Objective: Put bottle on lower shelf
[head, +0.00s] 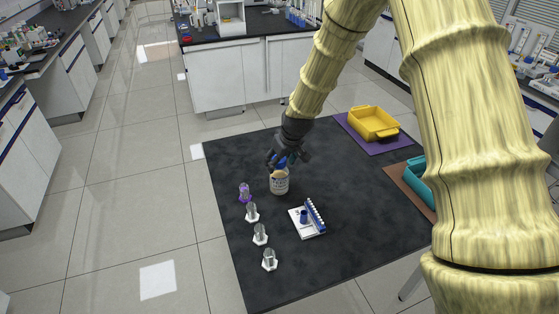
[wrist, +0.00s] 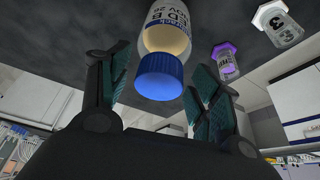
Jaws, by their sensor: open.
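The bottle (head: 279,182) stands upright on the black table. It has a blue cap, a white printed label and pale yellowish contents. In the wrist view the bottle (wrist: 168,40) has its cap between my fingers, with gaps visible on both sides. My gripper (head: 287,161) is at the bottle's top and partly hides the cap in the head view. In the wrist view my gripper (wrist: 158,76) is open, with teal-padded fingers either side of the cap. I cannot pick out a lower shelf in either view.
Left of the bottle stand a purple-capped vial (head: 244,193) and several clear vials on white hexagonal bases (head: 260,234). A blue-and-white rack (head: 308,218) sits in front. A yellow bin (head: 374,123) and teal bin (head: 416,182) are at right. The table's front right (head: 370,240) is clear.

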